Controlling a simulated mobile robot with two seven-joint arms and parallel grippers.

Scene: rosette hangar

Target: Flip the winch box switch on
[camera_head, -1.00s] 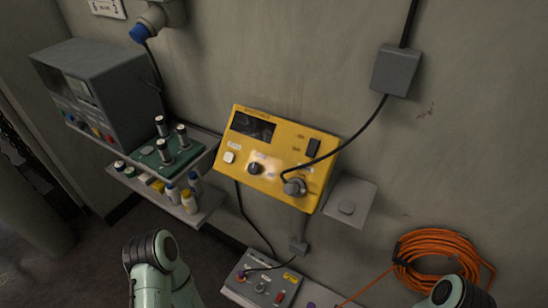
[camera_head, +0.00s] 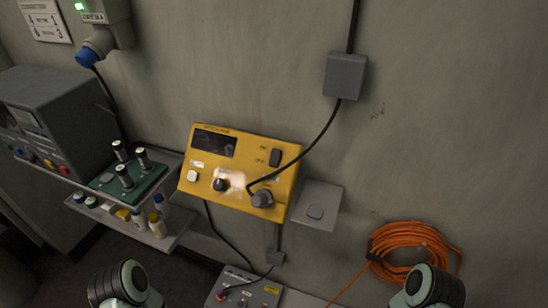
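The yellow box (camera_head: 237,171) is mounted on the wall near the middle of the view; I take it to be the winch box. It has a dark display (camera_head: 214,143), a black rocker switch (camera_head: 275,157) at upper right, a white button (camera_head: 193,175), a black knob (camera_head: 220,185) and a grey connector (camera_head: 262,198) with a black cable. The switch's position is too small to tell. Parts of both my arms show at the bottom edge, below the box and apart from it. Neither gripper's fingers are in view.
A grey plate with a button (camera_head: 316,211) is right of the box. An orange cable coil (camera_head: 412,249) hangs at lower right. A shelf (camera_head: 172,237) with small bottles and a grey instrument (camera_head: 62,122) stand left. A grey control box (camera_head: 238,292) sits below. A grey junction box (camera_head: 345,75) is above.

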